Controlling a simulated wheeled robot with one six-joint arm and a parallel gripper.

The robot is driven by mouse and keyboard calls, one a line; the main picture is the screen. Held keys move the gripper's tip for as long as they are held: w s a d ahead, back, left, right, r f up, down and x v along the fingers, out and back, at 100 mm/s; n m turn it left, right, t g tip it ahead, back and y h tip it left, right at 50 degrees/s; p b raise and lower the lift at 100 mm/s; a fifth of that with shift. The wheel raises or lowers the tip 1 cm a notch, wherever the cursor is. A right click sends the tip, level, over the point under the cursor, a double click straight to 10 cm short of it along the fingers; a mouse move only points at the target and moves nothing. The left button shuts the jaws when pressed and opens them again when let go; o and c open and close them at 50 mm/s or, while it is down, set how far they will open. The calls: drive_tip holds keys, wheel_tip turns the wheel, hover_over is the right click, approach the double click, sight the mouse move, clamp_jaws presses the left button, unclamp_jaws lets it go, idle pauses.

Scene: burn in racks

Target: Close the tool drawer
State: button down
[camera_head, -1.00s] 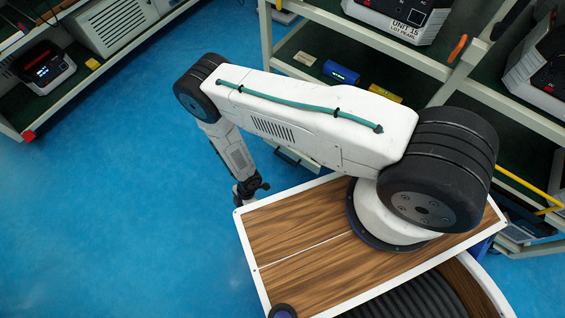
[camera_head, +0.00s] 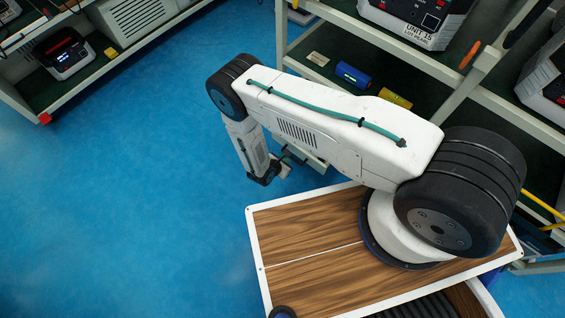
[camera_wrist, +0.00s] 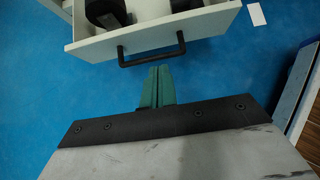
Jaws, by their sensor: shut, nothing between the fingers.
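The tool drawer (camera_wrist: 205,28) stands pulled out at the top of the wrist view. It has a white front with a black bar handle (camera_wrist: 152,58), and dark objects lie inside it. My gripper (camera_wrist: 157,70) points at the handle, with its green fingers together and empty. The fingertips are just below the handle in the picture; I cannot tell whether they touch it. In the head view the drawer (camera_head: 305,155) is mostly hidden behind my arm, at the foot of the rack.
A rack (camera_head: 465,90) with a device labelled Unit 15 (camera_head: 415,18) stands at the back right. A blue item (camera_head: 352,75) and a yellow item (camera_head: 396,98) lie on its shelf. Another rack (camera_head: 95,75) is at the upper left. Blue floor is clear at left.

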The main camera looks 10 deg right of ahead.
sight(301, 152)
drive_tip(key=w+d+f, duration=0.2)
drive_tip(key=d, duration=0.1)
drive_tip(key=w+d+f, duration=0.1)
drive_tip(key=d, duration=0.1)
drive_tip(key=shift+w+d+f, duration=0.1)
drive_tip(key=shift+w+f, duration=0.1)
drive_tip(key=shift+w, duration=0.2)
drive_tip(key=shift+w+d, duration=0.3)
drive_tip(key=shift+d, duration=0.15)
